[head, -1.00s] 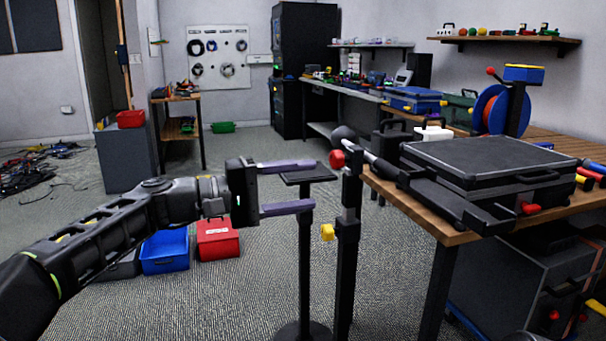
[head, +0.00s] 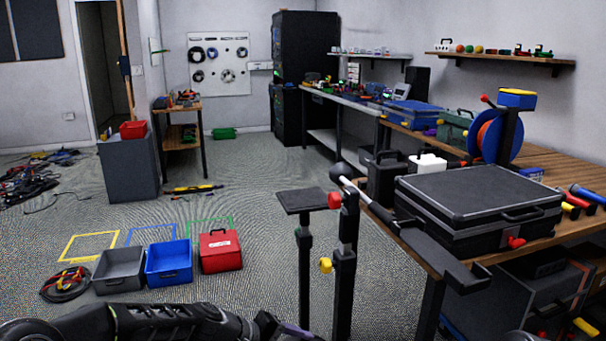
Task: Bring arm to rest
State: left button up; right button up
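My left arm (head: 150,322) lies low along the bottom edge of the head view, stretched from the left corner toward the middle. My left gripper (head: 296,331) is at the bottom edge, left of the black stand's post. Only a bit of its purple finger shows, and the rest is cut off, so its opening is hidden. No cable shows in the visible part. My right gripper is out of view.
The black stand (head: 305,201) rises near the gripper. A workbench (head: 375,208) with a black case (head: 478,195) fills the right.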

pick_arm(q)
jog(key=s+a+f+m+g+y+p, duration=0.1)
jog(key=s+a+f+y+p, duration=0.1)
jog(key=s+f+p, duration=0.5)
jog(key=s+a+f+m+g+y+p, duration=0.1)
jog(key=s+a+f+g+y+p, duration=0.15)
jog(key=s, duration=0.85)
jog(key=s+m+p, duration=0.2)
jog(key=s+p, duration=0.4)
jog(key=s, duration=0.8)
jog(key=shift+s+a+m, duration=0.4)
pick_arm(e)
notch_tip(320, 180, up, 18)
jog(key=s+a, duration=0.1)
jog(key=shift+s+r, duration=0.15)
pick_arm(q)
jog(key=shift+y, duration=0.25)
